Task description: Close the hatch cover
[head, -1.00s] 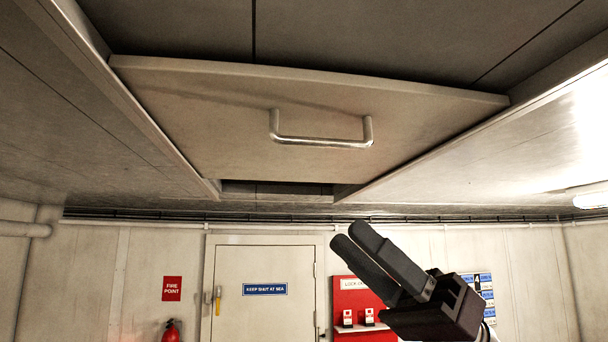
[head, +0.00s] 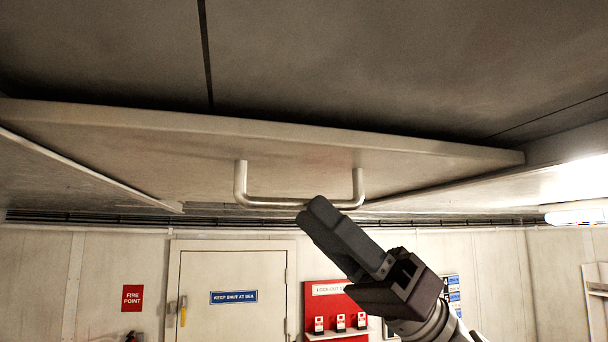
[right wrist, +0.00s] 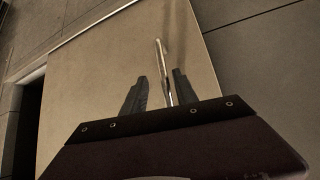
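The hatch cover (head: 140,150) is a pale flat panel overhead, with its near edge hanging below the dark ceiling panels. It also fills the middle of the right wrist view (right wrist: 100,75). A metal U-shaped handle (head: 241,185) is fixed to its face. My right gripper (head: 312,207) reaches up to the right part of the handle's bar. In the right wrist view its two fingers (right wrist: 160,75) stand apart, one on each side of the handle (right wrist: 166,70), with gaps showing. Whether a finger touches the bar is unclear. My left gripper is not in view.
A ceiling frame rail (head: 85,170) runs along the left. A lamp (head: 575,216) shines at the right. The far wall has a door (head: 232,275), a red lockout board (head: 330,295) and a fire point sign (head: 132,298). The space below the cover looks clear.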

